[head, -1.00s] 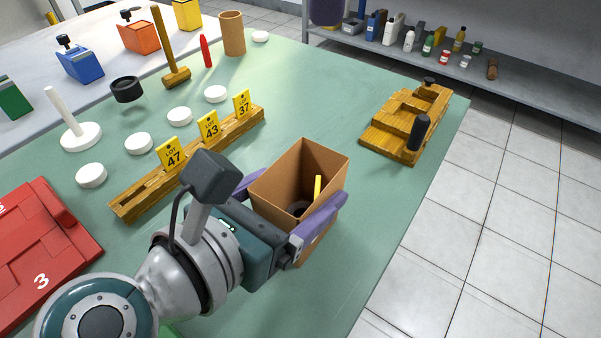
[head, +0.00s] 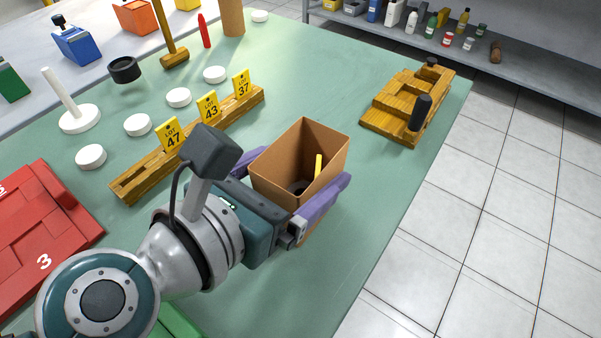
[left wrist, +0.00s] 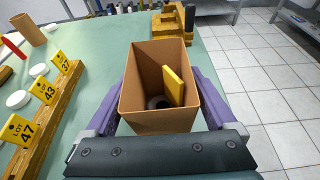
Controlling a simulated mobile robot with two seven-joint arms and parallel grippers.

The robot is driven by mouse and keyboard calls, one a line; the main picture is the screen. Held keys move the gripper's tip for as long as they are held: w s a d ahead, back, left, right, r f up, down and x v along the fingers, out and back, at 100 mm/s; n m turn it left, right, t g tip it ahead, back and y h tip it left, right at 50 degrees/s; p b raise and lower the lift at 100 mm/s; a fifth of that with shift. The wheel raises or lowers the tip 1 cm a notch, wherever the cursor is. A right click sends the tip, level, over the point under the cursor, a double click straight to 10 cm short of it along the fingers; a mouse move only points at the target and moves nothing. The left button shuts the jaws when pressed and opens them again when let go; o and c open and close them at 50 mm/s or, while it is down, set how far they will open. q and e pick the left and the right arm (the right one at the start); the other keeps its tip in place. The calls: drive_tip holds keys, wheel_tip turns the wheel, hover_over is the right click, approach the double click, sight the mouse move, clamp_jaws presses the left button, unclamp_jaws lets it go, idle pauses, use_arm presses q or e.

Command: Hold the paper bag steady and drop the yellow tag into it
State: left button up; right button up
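The brown paper bag (head: 281,178) stands upright and open on the green table; it also shows in the left wrist view (left wrist: 158,121). My left gripper (head: 296,180) has its purple fingers on opposite sides of the bag, and they look pressed against its walls. A yellow tag (head: 318,166) is inside the bag, leaning on the right wall in the left wrist view (left wrist: 173,85). A dark round thing (left wrist: 157,102) lies at the bag's bottom. My right gripper is not in view.
A wooden rack (head: 140,181) left of the bag holds yellow tags marked 47, 43 and 37. White discs (head: 137,125) lie behind it. A red case (head: 40,235) is at the left. A stepped wooden block (head: 395,117) stands near the right table edge.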

use_arm(q)
drive_tip(key=shift+o, duration=0.6)
